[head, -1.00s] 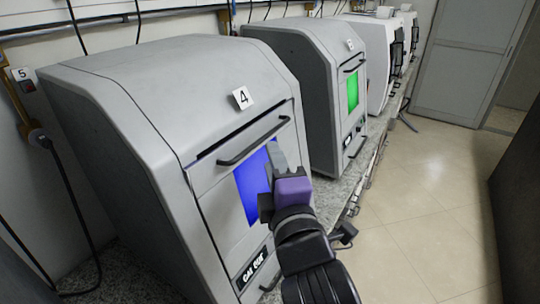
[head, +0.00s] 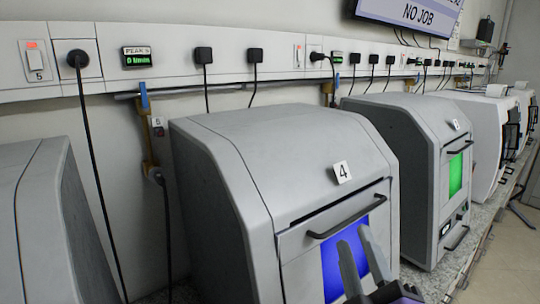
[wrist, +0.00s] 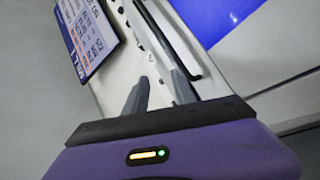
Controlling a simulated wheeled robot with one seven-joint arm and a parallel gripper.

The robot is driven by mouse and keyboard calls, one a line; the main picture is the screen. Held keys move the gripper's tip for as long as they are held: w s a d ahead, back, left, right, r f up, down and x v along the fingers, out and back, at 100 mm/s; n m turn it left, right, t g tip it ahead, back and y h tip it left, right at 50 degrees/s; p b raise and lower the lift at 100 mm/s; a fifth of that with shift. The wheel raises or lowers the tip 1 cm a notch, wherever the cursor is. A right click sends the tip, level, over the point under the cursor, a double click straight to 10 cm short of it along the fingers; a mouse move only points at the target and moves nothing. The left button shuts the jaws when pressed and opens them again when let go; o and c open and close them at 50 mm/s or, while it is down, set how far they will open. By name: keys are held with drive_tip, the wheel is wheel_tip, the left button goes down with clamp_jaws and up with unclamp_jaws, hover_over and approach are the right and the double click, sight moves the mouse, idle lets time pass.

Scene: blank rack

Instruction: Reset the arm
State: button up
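My gripper (head: 356,242) shows at the bottom of the head view, pointing up in front of the blue screen (head: 334,268) of the grey machine numbered 4 (head: 235,150). Its two grey fingers are apart with nothing between them, so it is open and empty. In the wrist view my gripper (wrist: 160,88) also has a gap between its fingers, above its purple body. The rest of my arm is out of the head view below.
Another grey machine with a green screen (head: 410,125) stands to the right, and part of one (head: 45,225) at far left. White machines (head: 475,120) stand beyond. Sockets and hanging cables line the wall rail (head: 180,88). A monitor (head: 408,18) reads "NO JOB". Floor (head: 495,270) shows at right.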

drive_tip(key=s+d+f+m+g, duration=0.2)
drive_tip(key=s+f, duration=0.5)
drive_tip(key=s, duration=0.4)
drive_tip(key=s+d+f+m+g, duration=0.2)
drive_tip(key=s+f+m, duration=0.3)
drive_tip(key=s+f, duration=0.3)
drive_tip(key=s+d+f+m+g, duration=0.2)
drive_tip(key=s+f+m, duration=0.2)
drive_tip(key=s+f, duration=0.4)
drive_tip(key=s, duration=0.7)
drive_tip(key=shift+s+d+f, duration=0.15)
drive_tip(key=shift+s, duration=0.05)
